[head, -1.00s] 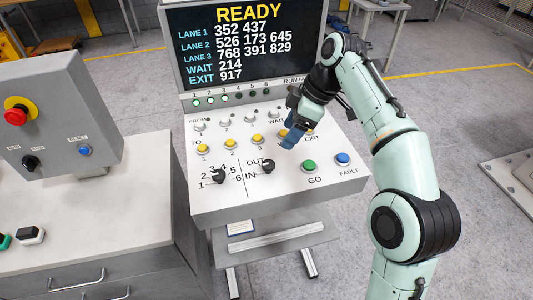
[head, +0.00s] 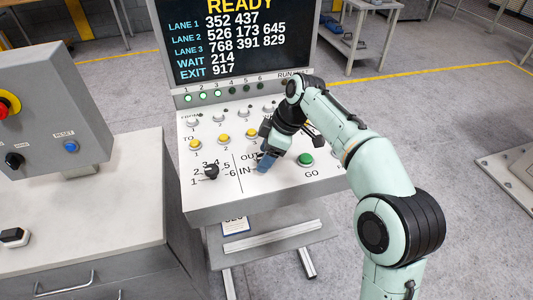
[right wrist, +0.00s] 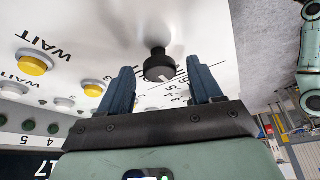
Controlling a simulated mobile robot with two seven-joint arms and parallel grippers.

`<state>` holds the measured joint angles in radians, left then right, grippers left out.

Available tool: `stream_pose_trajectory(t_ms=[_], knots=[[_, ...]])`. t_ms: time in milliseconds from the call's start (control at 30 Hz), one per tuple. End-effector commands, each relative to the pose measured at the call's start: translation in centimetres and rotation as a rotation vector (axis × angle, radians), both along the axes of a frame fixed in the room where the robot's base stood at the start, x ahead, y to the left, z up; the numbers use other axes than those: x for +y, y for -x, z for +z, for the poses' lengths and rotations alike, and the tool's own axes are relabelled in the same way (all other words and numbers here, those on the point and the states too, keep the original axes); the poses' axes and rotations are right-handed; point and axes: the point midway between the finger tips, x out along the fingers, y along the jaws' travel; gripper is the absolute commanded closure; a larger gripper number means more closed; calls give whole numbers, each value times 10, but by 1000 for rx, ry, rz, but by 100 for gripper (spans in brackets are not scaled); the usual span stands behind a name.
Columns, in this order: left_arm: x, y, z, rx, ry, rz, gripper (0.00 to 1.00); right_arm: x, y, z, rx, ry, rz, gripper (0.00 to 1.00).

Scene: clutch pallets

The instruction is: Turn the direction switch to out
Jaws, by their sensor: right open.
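The direction switch is a round black knob (right wrist: 158,66) on the white sloped panel (right wrist: 190,22), seen in the right wrist view. A pale mark shows on its lower right side; I cannot tell for sure which label it points to. My right gripper (right wrist: 158,84) is open, its two blue fingers to either side of the knob in that view, with no clear contact. In the head view the right gripper (head: 266,162) is low over the panel beside the OUT and IN labels and hides the switch. My left gripper is not in view.
The black numbered selector (head: 211,171) sits left of the gripper. The green GO button (head: 305,159) is close on its right. Yellow buttons (head: 224,139) lie behind. The screen (head: 235,45) stands at the back, and a grey control box (head: 50,90) at the left.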

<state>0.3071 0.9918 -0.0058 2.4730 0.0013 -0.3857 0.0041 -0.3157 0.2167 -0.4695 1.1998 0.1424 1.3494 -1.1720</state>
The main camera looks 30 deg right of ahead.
Motion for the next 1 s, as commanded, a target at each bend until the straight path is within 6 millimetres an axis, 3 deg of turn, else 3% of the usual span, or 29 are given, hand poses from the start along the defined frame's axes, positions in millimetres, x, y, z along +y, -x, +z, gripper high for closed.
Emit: stream_pose_trajectory(t_ms=[33, 67, 200, 233, 633, 1000], knots=[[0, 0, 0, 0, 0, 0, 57, 0, 0, 0, 0, 0, 0, 35], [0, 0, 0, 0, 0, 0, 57, 0, 0, 0, 0, 0, 0, 42], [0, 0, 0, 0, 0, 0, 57, 0, 0, 0, 0, 0, 0, 88], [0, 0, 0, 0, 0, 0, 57, 0, 0, 0, 0, 0, 0, 90], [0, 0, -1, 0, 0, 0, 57, 0, 1, 0, 1, -1, -62, 90], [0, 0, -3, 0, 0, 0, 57, 2, 3, 0, 0, -1, -343, 90]])
